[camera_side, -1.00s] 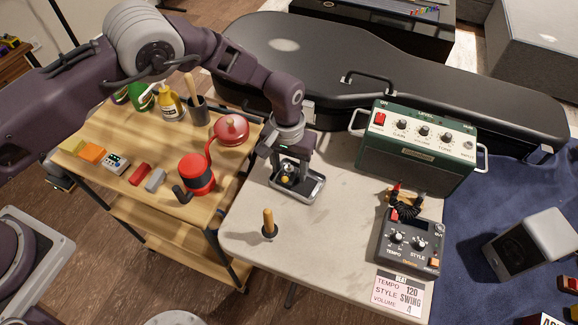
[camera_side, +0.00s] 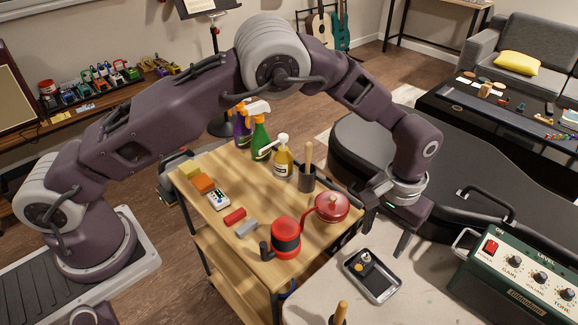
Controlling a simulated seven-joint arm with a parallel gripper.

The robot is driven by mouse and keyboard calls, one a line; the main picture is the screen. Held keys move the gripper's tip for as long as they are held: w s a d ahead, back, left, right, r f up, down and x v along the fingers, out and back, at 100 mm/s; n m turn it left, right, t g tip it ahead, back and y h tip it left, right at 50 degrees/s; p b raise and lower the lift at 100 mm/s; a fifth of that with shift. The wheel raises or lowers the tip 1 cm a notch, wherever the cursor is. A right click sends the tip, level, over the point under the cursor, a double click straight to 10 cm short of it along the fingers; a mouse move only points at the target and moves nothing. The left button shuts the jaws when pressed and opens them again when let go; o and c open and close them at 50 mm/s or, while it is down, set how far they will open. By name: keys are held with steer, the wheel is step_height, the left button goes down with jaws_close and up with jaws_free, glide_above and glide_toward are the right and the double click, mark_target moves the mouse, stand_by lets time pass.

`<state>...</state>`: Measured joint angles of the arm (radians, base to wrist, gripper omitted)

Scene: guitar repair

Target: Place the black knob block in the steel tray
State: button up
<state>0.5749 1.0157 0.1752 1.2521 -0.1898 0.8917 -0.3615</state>
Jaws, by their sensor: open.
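The steel tray (camera_side: 378,295) is a small rectangular tray with a dark floor and a bright rim, on the pale table. A small dark block with a pale yellowish part, which looks like the black knob block (camera_side: 362,262), lies inside the tray near its far left end. Its exact shape is too small to tell. My gripper (camera_side: 386,222) is above and beyond the tray, apart from the block. Its fingers are spread wide with nothing between them.
A wooden cart (camera_side: 225,175) on the left holds spray bottles, a dark cup (camera_side: 307,178), a red pan (camera_side: 332,207) and a red canister (camera_side: 286,238). A green amplifier (camera_side: 525,270) stands right of the tray. A black case (camera_side: 480,180) lies behind. A wooden handle (camera_side: 340,313) stands in front.

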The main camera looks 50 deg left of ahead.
steer(key=s+a+r+t, duration=0.1)
steer(key=s+a+r, duration=0.1)
steer(key=a+r, duration=0.35)
steer(key=s+a+r+h, duration=0.1)
steer(key=a+r, duration=0.1)
steer(key=r, duration=0.6)
steer(key=s+a+r+t, duration=0.1)
steer(key=s+a+r, duration=0.1)
steer(key=a+r, duration=0.35)
steer(key=s+a+r+t, duration=0.1)
steer(key=s+a+r, duration=0.1)
steer(key=s, duration=0.5)
steer(key=s+a+r+t, duration=0.1)
steer(key=s+a+r, duration=0.1)
steer(key=s+a, duration=0.3)
steer(key=s+a+r+t+y, duration=0.1)
steer(key=s+a+r, duration=0.1)
steer(key=s, duration=0.9)
steer(key=shift+a+r+t, duration=0.15)
steer(key=shift+a+t, duration=0.15)
steer(key=shift+a, duration=0.35)
